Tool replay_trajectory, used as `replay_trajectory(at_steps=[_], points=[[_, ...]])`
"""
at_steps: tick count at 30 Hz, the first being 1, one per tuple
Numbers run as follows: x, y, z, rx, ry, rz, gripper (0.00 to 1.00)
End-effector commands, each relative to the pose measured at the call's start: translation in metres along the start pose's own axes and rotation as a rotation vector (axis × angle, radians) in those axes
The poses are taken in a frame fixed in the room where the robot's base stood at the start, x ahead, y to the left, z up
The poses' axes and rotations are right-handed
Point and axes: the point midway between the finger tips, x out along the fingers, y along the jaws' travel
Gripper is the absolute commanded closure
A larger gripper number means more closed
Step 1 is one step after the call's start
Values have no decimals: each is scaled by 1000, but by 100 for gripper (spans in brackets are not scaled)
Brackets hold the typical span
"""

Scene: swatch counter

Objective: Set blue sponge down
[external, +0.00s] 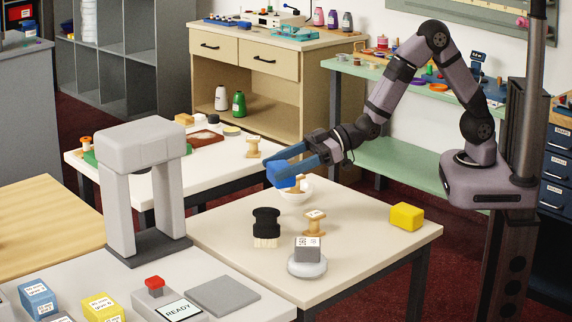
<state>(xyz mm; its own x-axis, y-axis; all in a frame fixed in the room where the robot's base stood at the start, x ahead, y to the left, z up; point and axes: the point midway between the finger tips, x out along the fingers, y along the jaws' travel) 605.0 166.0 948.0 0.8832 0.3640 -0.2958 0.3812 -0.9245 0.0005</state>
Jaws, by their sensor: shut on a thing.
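The blue sponge (281,176) is a bright blue block between the blue fingers of my gripper (283,167). My gripper is shut on it and holds it over the back part of the near white table (370,236), close to a white bowl (296,191). The fingers hide part of the sponge. I cannot tell exactly how high it is above the table or whether it touches the bowl.
On the near table are a black brush (266,226), a wooden spool (314,222), a grey block (307,248) on a round white base, and a yellow block (407,216). A grey arch-shaped machine (145,185) stands at left. The table's right front is clear.

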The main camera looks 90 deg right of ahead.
Motion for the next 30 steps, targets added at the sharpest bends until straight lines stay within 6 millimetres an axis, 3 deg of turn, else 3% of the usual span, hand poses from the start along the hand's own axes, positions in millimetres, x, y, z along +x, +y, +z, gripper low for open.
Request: replay_trajectory(at_steps=[13,23,30], points=[[15,0,49,1,-3,-1,63],[18,0,58,0,0,-1,63],[26,0,84,0,-3,-2,63]])
